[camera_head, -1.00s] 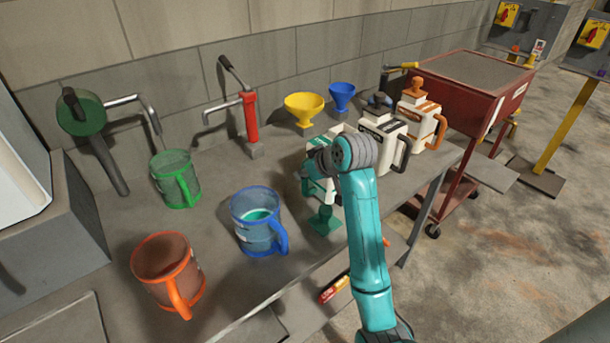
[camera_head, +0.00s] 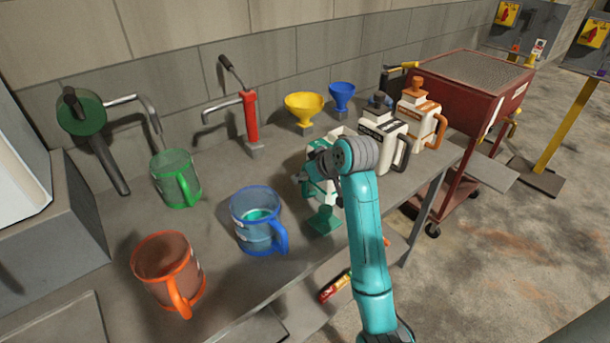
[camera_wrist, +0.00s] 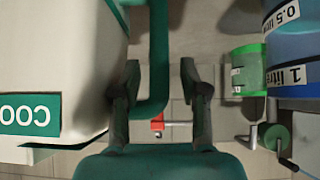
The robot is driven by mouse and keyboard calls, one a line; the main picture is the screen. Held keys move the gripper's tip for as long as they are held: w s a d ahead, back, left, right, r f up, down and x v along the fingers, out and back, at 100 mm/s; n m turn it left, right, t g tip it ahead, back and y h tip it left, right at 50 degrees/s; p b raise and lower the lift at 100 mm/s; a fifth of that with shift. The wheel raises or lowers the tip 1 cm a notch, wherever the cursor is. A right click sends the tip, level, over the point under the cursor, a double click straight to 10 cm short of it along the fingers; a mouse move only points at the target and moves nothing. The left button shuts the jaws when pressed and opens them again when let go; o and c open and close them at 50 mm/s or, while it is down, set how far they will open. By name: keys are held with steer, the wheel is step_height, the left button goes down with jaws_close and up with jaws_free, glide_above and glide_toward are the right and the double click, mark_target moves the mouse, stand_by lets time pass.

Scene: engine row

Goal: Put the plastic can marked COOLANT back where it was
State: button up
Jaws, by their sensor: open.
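The white plastic can (camera_head: 333,195) with green trim stands on the bench, largely hidden behind my arm in the head view. In the wrist view the can (camera_wrist: 60,70) fills the left side, its green label upside down with "COO" readable. Its green handle (camera_wrist: 158,60) runs between the two dark fingers of my gripper (camera_wrist: 163,90). The fingers stand apart on both sides of the handle, with visible gaps. A green stopper-like piece (camera_head: 324,220) sits on the bench in front of the can.
A blue jug (camera_head: 252,210) with green liquid, an orange jug (camera_head: 165,262) and a green jug (camera_head: 172,165) stand left. White cans with a black top (camera_head: 380,130) and an orange top (camera_head: 416,110) stand right. Yellow (camera_head: 304,105) and blue (camera_head: 341,92) funnels are behind.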

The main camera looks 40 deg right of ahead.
steer(key=v, duration=1.1)
steer(key=shift+s+r, duration=0.15)
steer(key=shift+s, duration=0.05)
